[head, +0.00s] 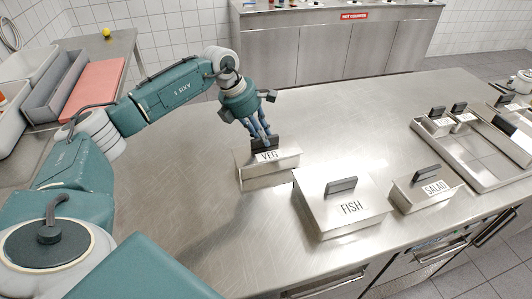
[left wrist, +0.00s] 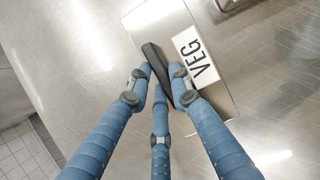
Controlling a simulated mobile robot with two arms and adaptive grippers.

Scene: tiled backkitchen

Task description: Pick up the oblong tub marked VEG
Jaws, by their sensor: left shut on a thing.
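The oblong steel tub marked VEG (head: 285,161) is on or just above the steel worktop, near the middle of the head view; I cannot tell whether its base touches. It has a lid with a dark bar handle. My left gripper (head: 264,139) reaches down over it from above, with its blue fingers closed around the handle. In the left wrist view, the fingers (left wrist: 163,88) sit on both sides of the dark handle (left wrist: 152,52), and the VEG label (left wrist: 196,57) shows to the right. My right gripper is in neither view.
A larger tub marked FISH (head: 340,214) stands close on the right, with a small SALAD tub (head: 426,189) beyond it. A steel tray (head: 459,181) holding small tubs is farther right. At left are a red board (head: 94,88) and grey bins (head: 55,90). Worktop behind the VEG tub is clear.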

